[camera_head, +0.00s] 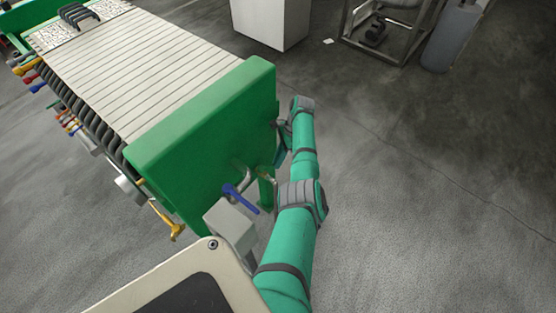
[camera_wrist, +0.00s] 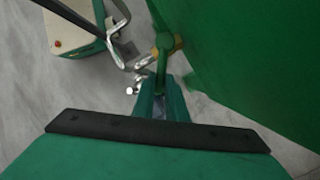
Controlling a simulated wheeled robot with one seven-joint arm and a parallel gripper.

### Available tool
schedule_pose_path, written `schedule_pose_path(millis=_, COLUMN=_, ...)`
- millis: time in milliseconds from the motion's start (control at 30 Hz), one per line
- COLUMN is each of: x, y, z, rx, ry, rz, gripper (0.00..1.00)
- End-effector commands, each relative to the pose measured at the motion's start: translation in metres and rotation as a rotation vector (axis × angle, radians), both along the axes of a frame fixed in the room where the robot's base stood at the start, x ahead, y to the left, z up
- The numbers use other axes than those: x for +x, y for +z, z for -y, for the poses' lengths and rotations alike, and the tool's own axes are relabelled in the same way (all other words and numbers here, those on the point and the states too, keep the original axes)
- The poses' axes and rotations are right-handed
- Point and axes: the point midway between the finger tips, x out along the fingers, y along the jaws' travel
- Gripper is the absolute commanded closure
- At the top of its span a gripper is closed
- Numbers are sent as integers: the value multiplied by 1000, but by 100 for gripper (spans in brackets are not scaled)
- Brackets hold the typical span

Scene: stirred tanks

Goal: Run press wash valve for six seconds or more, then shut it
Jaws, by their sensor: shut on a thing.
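In the wrist view, a valve with a green lever (camera_wrist: 163,58) and a brass-coloured body sits beside the green end plate of the press (camera_wrist: 230,60). My gripper (camera_wrist: 164,97) is shut on the lower end of this green lever. The lever points from the valve body towards my gripper. No label is readable on the valve. In the head view, my arm reaches along the right side of the green end plate (camera_head: 205,130); the fingertips and the held lever cannot be made out there.
A bent metal pipe (camera_wrist: 118,52) runs close left of the valve. A blue-handled valve (camera_head: 240,198) and a yellow handle (camera_head: 168,221) are on the near side of the press. A grey box (camera_head: 232,226) stands close by. The floor to the right is clear.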

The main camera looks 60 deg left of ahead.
Motion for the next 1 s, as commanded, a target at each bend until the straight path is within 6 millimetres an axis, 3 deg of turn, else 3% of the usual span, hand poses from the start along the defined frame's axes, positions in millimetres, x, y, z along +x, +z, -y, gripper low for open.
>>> schedule_pose_path(millis=33, x=0, y=0, z=0, rx=0, ry=0, rz=0, gripper=100)
schedule_pose_path(millis=67, x=0, y=0, z=0, rx=0, ry=0, rz=0, gripper=83)
schedule_pose_path(millis=133, x=0, y=0, z=0, rx=1, ry=0, rz=0, gripper=69)
schedule_pose_path(millis=567, x=5, y=9, z=-1, rx=1, ry=-2, rz=1, gripper=69)
schedule_pose_path(millis=1000, x=36, y=78, z=-3, rx=2, ry=-1, rz=1, gripper=69)
